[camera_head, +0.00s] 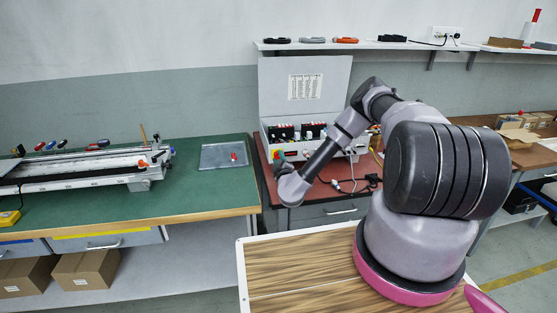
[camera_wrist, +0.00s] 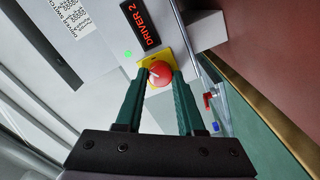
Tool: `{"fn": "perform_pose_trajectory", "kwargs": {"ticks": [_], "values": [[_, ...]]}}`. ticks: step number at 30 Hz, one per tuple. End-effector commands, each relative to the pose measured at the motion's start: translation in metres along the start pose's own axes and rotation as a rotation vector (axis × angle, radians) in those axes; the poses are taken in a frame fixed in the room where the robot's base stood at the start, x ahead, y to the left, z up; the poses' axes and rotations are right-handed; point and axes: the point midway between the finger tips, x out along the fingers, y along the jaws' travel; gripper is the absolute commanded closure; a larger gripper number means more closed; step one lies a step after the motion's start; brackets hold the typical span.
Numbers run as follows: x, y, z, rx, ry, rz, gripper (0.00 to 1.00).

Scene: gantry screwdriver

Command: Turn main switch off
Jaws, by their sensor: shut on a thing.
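The main switch is a round red knob (camera_wrist: 160,72) on a yellow plate (camera_wrist: 146,62), set in the grey front panel of the control box (camera_head: 316,153). A small pale mark shows on the knob's left part in the wrist view. My gripper (camera_wrist: 161,79) has its two green fingers on either side of the knob, shut on it. In the head view my gripper (camera_head: 281,162) is at the left end of the box front, and my arm hides part of the panel.
A lit "DRIVER 2" display (camera_wrist: 141,24) and a green light (camera_wrist: 127,54) are close to the switch. The box lid (camera_head: 303,88) stands open. Cables (camera_head: 350,185) lie on the red bench in front. A grey tray (camera_head: 229,155) lies on the green bench at left.

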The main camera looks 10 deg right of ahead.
Motion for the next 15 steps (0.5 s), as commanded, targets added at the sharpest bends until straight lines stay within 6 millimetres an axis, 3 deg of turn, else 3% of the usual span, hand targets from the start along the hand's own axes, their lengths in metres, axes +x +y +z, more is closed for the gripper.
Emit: {"fn": "perform_pose_trajectory", "kwargs": {"ticks": [15], "values": [[0.0001,-0.0006,-0.0006,-0.489,0.001,0.000,1.00]]}}
